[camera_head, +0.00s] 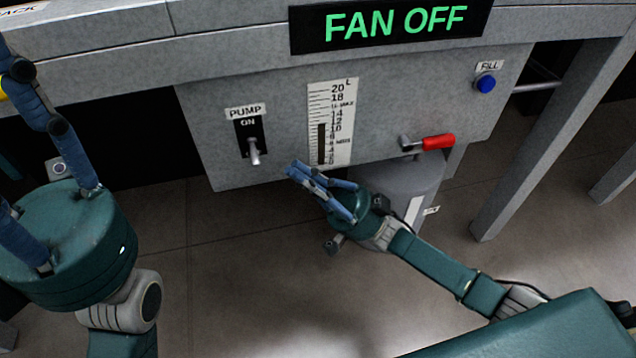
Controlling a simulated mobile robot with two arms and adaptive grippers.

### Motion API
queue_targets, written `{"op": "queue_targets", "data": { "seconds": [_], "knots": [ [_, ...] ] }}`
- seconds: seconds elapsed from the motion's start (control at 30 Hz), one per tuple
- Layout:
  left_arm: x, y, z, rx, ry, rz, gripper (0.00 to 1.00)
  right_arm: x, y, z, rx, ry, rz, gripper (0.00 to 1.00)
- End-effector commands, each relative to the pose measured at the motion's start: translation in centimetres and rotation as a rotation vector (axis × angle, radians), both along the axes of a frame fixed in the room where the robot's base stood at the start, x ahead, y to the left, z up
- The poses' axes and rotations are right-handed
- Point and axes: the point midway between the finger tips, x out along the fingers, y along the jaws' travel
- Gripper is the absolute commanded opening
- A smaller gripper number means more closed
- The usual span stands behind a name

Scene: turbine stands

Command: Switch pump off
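The pump switch (248,136) is a black plate labelled PUMP and ON on the front of the grey panel. Its metal lever (255,152) hangs down and out from the plate, below the word ON. My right gripper (294,168) has blue fingers pointing left, with their tips close together and nothing seen between them. It is to the right of and slightly below the lever, apart from it in the picture. My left gripper (75,150) is at the left edge, its blue fingers spread wide and empty; part is cut off by the frame.
A level gauge (332,120) is right of the switch. A red-handled valve (437,142), a blue FILL button (486,83) and a grey cylinder (405,180) are further right. A FAN OFF display (392,24) is above. A grey leg (545,135) stands at right.

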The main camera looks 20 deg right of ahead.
Motion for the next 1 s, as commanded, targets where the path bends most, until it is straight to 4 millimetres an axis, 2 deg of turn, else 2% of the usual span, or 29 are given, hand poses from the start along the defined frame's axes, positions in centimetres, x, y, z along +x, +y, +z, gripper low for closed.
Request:
{"op": "queue_targets", "data": {
  "seconds": [0.1,0.3,1.0],
  "knots": [
    [0.0,0.0,0.0,0.000,0.000,0.000,0.40,-0.2,-1.5,-1.8,-0.001,0.002,-0.002,0.00],
    [0.0,0.0,0.0,0.000,0.000,0.000,0.40,-0.6,-3.0,-3.6,0.000,0.001,-0.001,0.00],
    [0.0,0.0,0.0,0.000,0.000,0.000,0.40,-0.7,-3.3,-3.9,0.000,0.000,0.001,0.00]
  ]
}}
